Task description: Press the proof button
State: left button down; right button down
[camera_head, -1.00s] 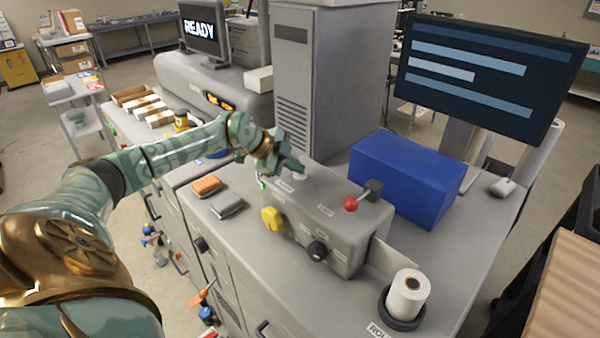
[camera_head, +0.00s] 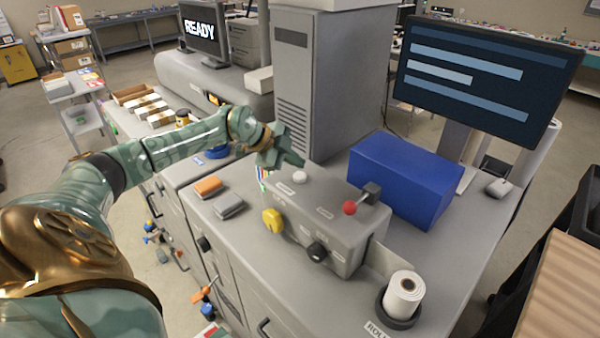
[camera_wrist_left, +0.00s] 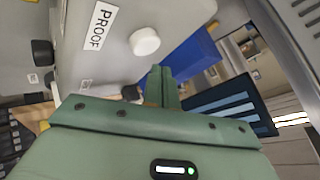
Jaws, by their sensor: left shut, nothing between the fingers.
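The proof button is a round white knob (camera_head: 299,177) on top of the grey control box (camera_head: 335,215). In the left wrist view the white button (camera_wrist_left: 144,41) sits beside a label reading PROOF (camera_wrist_left: 99,26). My left gripper (camera_head: 299,162) is shut and empty, a little behind and above the button in the head view. In the left wrist view its closed fingers (camera_wrist_left: 161,84) show just below the button in the picture, apart from it. My right gripper is not in view.
The control box also has a red-tipped lever (camera_head: 350,208), a yellow knob (camera_head: 272,220) and a black knob (camera_head: 318,251). A blue block (camera_head: 405,178) stands behind it. A paper roll (camera_head: 404,294) stands at the front right. A tall grey cabinet (camera_head: 318,90) rises behind my gripper.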

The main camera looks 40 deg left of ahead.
aim_at(296, 175)
pick_arm(q)
notch_tip(296, 175, up, 4)
jog(key=p, duration=0.3)
jog(key=shift+r+p, duration=0.15)
jog(key=shift+p, duration=0.15)
dwell(0.5)
